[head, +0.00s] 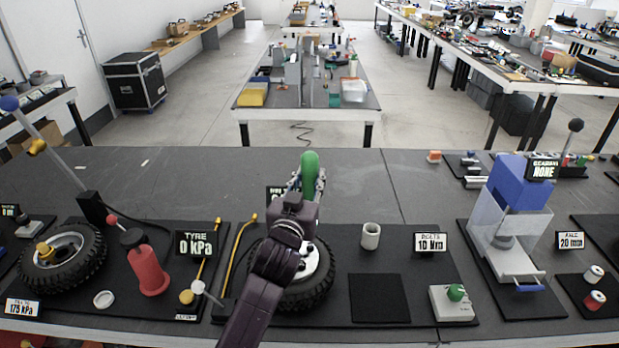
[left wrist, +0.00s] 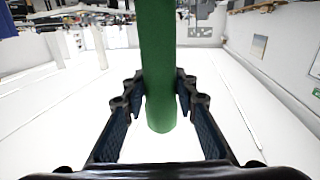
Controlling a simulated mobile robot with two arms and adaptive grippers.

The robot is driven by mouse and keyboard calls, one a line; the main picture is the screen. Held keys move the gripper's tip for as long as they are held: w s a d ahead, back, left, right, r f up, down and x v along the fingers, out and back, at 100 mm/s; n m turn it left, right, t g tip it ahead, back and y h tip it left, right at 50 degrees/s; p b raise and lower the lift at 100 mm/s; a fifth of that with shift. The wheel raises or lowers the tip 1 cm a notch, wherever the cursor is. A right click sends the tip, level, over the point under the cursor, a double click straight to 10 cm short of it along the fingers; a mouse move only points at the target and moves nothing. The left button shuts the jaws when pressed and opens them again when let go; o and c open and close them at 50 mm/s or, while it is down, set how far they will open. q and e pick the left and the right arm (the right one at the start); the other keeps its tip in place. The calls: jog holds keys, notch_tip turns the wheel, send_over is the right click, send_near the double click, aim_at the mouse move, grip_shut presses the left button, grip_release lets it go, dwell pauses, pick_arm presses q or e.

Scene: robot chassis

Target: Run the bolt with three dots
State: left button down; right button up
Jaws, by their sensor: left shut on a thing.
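My left gripper (head: 307,184) is shut on a green tool (head: 310,163), a rounded upright cylinder, and holds it above the mat. In the left wrist view the green tool (left wrist: 158,60) stands between my two finger pads (left wrist: 160,95). A wheel (head: 322,285) with a dark tyre and light hub lies on the middle mat, largely hidden behind my left arm. A few dark spots show on its hub (head: 318,262), but no dot marks can be read. My right gripper is not in view.
Right of the wheel are a white cup (head: 370,236), a black square pad (head: 378,300), a "BOLTS 10 Nm" sign (head: 430,242) and a white box with a green button (head: 452,303). A blue-topped press (head: 520,195) stands right. A tyre station with a red pump (head: 147,270) stands left.

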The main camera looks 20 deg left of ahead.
aim_at(310, 197)
pick_arm(q)
notch_tip(310, 197, down, 2)
jog(key=shift+w+d+f+b, duration=0.1)
jog(key=shift+f+b, duration=0.1)
jog(key=shift+b, duration=0.8)
jog(key=shift+f+b, duration=0.65)
jog(key=shift+f, duration=0.55)
jog(key=shift+w+f+b, duration=0.1)
jog(key=shift+f+b, duration=0.2)
jog(key=shift+b, duration=0.05)
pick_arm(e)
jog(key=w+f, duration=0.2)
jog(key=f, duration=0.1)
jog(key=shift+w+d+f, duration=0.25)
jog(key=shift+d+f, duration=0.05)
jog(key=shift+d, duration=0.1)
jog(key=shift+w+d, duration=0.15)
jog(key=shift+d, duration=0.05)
pick_arm(q)
jog(key=shift+f, duration=0.25)
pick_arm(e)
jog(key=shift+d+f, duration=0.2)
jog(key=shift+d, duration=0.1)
